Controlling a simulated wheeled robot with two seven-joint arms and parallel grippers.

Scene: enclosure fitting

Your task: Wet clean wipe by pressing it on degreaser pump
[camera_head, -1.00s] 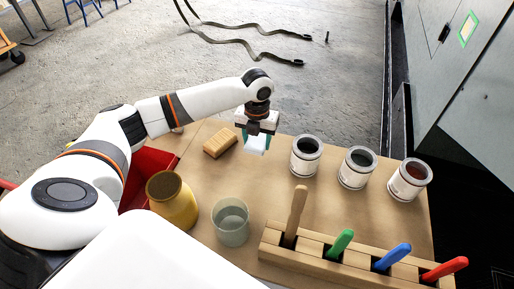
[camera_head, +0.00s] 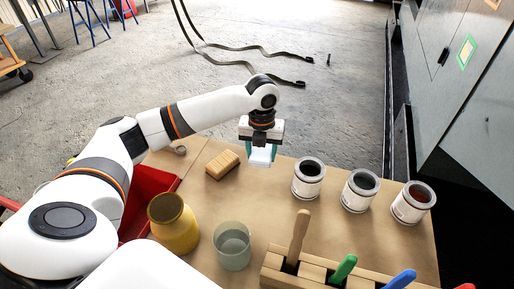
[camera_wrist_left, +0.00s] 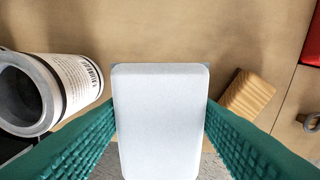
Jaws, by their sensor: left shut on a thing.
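My left gripper (camera_head: 262,154) is shut on a white block-like pad (camera_head: 261,156), which appears to be the clean wipe. In the left wrist view the pad (camera_wrist_left: 160,120) sits between the green ribbed fingers and covers the centre. The gripper holds it over the far edge of the brown table (camera_head: 205,155), between a wooden block and the tins. I cannot make out a degreaser pump for certain. A small grey round thing (camera_head: 180,150) stands at the table's far left; a grey ring (camera_wrist_left: 312,121) shows at the wrist view's right edge. My right gripper is not in view.
The wooden block (camera_head: 222,165) lies left of the gripper. Several open tins (camera_head: 308,180) stand to the right. A yellow jar (camera_head: 173,225), a clear cup (camera_head: 232,247), a red bin (camera_head: 150,185) and a wooden tool rack (camera_head: 275,265) are nearer. The table's middle is clear.

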